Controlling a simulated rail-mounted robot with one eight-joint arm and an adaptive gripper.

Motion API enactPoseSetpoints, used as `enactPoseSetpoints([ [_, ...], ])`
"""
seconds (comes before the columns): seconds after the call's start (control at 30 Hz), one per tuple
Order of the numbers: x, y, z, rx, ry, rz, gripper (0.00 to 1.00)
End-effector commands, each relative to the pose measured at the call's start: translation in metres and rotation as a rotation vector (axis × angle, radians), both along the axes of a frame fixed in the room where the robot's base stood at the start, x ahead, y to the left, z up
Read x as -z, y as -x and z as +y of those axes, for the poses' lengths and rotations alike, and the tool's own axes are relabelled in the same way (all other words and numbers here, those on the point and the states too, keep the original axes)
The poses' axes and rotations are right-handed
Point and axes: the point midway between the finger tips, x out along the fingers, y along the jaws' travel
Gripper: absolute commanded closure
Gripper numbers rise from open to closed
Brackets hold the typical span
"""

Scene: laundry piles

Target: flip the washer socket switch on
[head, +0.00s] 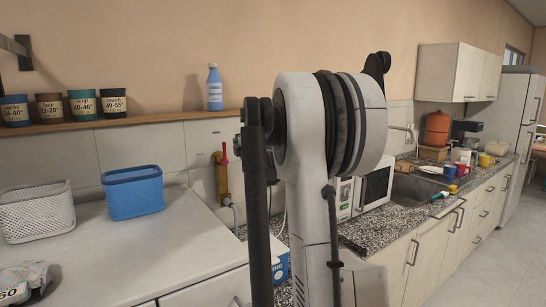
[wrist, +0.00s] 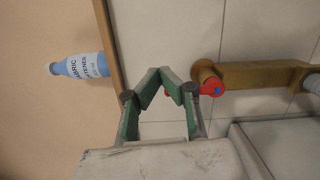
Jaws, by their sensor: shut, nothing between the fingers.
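I cannot make out the washer socket or its switch in either view; my arm covers part of the wall in the head view. My gripper (wrist: 162,75) has green-padded fingers and shows in the wrist view, turned sideways. It is shut and empty in front of the tiled wall. The fitting also shows in the head view (head: 222,182), left of my arm. The gripper is hidden in the head view.
A white appliance top (head: 120,250) bears a blue basket (head: 133,193) and a white basket (head: 36,211). A shelf (head: 155,119) above holds several tins and a blue bottle (head: 214,88). A granite counter with a sink (head: 412,190) is at right.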

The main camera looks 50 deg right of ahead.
Motion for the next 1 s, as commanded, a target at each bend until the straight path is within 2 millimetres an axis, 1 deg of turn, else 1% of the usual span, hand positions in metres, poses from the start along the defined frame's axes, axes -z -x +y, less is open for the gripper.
enactPoseSetpoints([
  [0.03,0.004,0.009,-0.027,-0.006,-0.004,0.002,1.00],
  [0.1,0.013,0.020,-0.056,-0.024,-0.012,0.007,1.00],
  [0.17,0.022,0.032,-0.081,-0.038,-0.021,0.014,1.00],
  [0.2,0.029,0.041,-0.098,-0.050,-0.028,0.021,1.00],
  [0.27,0.040,0.055,-0.121,-0.065,-0.042,0.030,1.00],
  [0.3,0.048,0.065,-0.136,-0.074,-0.050,0.038,1.00],
  [0.4,0.067,0.091,-0.168,-0.095,-0.074,0.056,1.00],
  [0.5,0.084,0.114,-0.191,-0.112,-0.098,0.073,1.00],
  [0.6,0.096,0.130,-0.207,-0.123,-0.115,0.086,1.00],
  [0.7,0.103,0.140,-0.214,-0.131,-0.125,0.093,1.00],
  [0.8,0.106,0.144,-0.217,-0.134,-0.130,0.096,1.00],
  [1.0,0.107,0.144,-0.217,-0.135,-0.131,0.096,1.00],
])
